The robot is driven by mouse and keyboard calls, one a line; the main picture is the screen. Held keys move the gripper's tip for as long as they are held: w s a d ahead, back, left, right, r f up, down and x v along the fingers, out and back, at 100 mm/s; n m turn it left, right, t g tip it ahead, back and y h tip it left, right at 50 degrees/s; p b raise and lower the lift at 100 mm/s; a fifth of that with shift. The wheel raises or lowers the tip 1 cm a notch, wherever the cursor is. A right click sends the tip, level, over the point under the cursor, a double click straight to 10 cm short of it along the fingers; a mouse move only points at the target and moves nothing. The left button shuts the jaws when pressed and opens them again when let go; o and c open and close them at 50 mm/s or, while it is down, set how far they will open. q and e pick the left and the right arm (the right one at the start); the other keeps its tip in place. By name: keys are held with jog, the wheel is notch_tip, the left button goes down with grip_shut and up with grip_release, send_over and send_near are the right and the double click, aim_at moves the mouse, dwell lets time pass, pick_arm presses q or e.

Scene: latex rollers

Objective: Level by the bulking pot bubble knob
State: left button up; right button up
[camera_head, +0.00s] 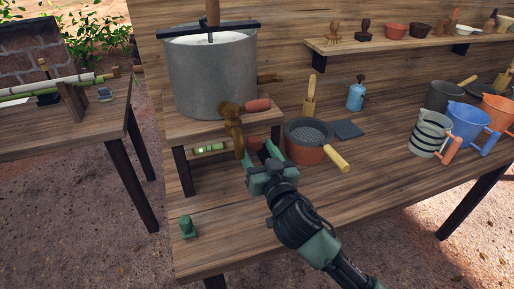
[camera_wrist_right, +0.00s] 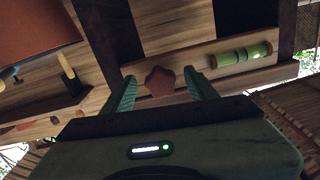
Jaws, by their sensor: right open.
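The grey bulking pot (camera_head: 212,78) stands on a raised wooden stand, with a brass tap and red handle at its front. A green bubble vial (camera_head: 208,149) sits in the stand's front rail below it; the vial also shows in the right wrist view (camera_wrist_right: 241,55). Beside the vial in that view is a reddish lobed knob (camera_wrist_right: 160,81). My right gripper (camera_head: 260,160) is open in front of the rail. In the wrist view its fingers (camera_wrist_right: 160,88) lie on either side of the knob; I cannot tell whether they touch it. My left gripper is out of view.
A red-brown pan (camera_head: 305,152) with a yellow handle is just right of my right gripper. A small green object (camera_head: 187,228) stands at the bench's front left. Several jugs, including a blue one (camera_head: 468,123), stand at the right. The bench front is mostly clear.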

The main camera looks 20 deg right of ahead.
jog(key=shift+w, duration=0.1)
grip_shut()
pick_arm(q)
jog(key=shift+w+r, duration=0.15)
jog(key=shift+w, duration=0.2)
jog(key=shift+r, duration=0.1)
pick_arm(e)
jog(key=shift+n, duration=0.3)
